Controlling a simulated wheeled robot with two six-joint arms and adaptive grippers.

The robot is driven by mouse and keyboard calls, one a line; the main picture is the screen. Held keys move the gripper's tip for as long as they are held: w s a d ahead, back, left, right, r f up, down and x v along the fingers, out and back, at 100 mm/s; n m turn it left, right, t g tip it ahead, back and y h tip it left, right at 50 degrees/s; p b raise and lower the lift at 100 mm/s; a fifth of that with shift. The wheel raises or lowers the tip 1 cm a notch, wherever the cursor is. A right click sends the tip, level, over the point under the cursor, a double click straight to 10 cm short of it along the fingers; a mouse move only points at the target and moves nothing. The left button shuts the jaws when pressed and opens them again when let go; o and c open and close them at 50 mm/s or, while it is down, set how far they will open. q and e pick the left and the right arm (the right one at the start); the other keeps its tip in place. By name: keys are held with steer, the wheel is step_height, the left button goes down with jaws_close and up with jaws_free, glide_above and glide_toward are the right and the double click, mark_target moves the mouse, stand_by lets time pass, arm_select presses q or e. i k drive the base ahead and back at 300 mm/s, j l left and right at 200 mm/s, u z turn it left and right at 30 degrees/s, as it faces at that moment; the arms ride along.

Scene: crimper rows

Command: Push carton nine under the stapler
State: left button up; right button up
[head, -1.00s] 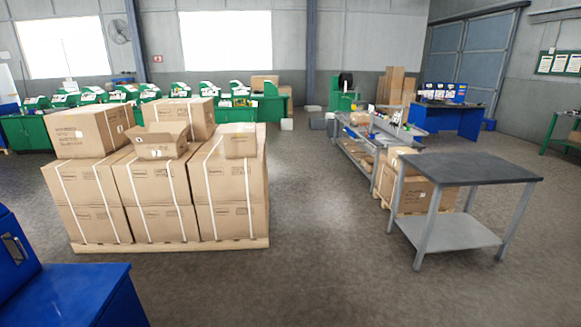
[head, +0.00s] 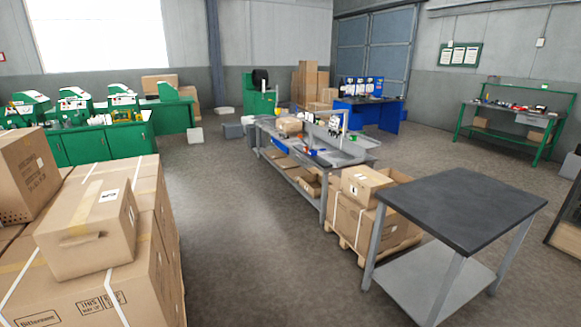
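No carton's number can be read, so I cannot tell which is carton nine. A small carton (head: 90,230) with a white label lies on top of the strapped carton stack (head: 85,297) at the near left. Another carton (head: 375,186) with a dark mark on its label sits on a pallet load behind the grey table. A carton (head: 289,126) lies on the long workbench. Green machines (head: 76,106) stand on green benches at the back left; I cannot tell whether one is the stapler. Neither of my grippers is in view.
A dark-topped grey table (head: 460,205) stands at the near right. The long workbench (head: 305,158) runs back from it. A blue bench (head: 370,113) and a green bench (head: 510,128) stand farther back. Bare floor (head: 235,215) is open between stack and workbench.

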mark_target(295, 127)
steer(key=i+l, duration=0.1)
steer(key=i, duration=0.5)
steer(key=i+l+u, duration=0.1)
steer(key=i, duration=0.45)
steer(key=i+l, duration=0.15)
steer(key=i, duration=0.45)
steer(key=i+l+u, duration=0.1)
steer(key=i, duration=0.45)
steer(key=i+z, duration=0.1)
steer(key=i, duration=1.4)
steer(key=i+j+z, duration=0.1)
steer(key=i, duration=1.4)
steer(key=i+z, duration=0.15)
steer(key=i, duration=0.55)
steer(key=i+j+z, duration=0.15)
steer(key=i, duration=0.55)
